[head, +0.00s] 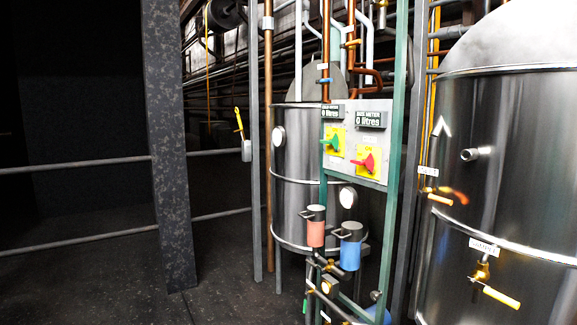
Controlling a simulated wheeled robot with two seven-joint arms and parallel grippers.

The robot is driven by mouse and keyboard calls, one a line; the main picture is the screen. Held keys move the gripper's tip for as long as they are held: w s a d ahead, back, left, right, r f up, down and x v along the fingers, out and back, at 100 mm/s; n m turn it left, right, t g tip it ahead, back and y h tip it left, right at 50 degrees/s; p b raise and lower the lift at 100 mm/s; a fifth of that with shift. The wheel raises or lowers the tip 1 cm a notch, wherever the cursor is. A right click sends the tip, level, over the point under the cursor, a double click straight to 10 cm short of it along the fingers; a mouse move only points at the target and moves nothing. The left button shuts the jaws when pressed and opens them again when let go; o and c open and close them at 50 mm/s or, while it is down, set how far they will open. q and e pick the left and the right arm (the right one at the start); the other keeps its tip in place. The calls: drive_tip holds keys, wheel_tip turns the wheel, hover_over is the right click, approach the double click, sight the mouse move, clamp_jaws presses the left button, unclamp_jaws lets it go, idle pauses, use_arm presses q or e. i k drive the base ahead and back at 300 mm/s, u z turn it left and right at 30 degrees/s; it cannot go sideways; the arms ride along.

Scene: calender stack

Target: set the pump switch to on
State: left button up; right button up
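A grey panel (357,180) on a green frame carries two rotary switches on yellow plates. The left one is a green switch (331,142). The right one is a red switch (367,162), lower and nearer. A small label sits above the red switch; I cannot read it, so I cannot tell which is the pump switch. Two dark displays (370,120) above the switches read "0 litres". Neither of my grippers is in view, and nothing touches the switches.
Steel tanks stand behind the panel (298,160) and at the right (505,180). Below the panel are a red canister (316,228), a blue canister (350,252) and pipes. A grey post (168,150) and railings (75,165) stand at the left. Dark floor (110,285) is open at the lower left.

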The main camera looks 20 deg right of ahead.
sight(369, 161)
drive_tip(key=u, duration=0.6)
drive_tip(key=i, duration=2.6)
drive_tip(key=z, duration=1.1)
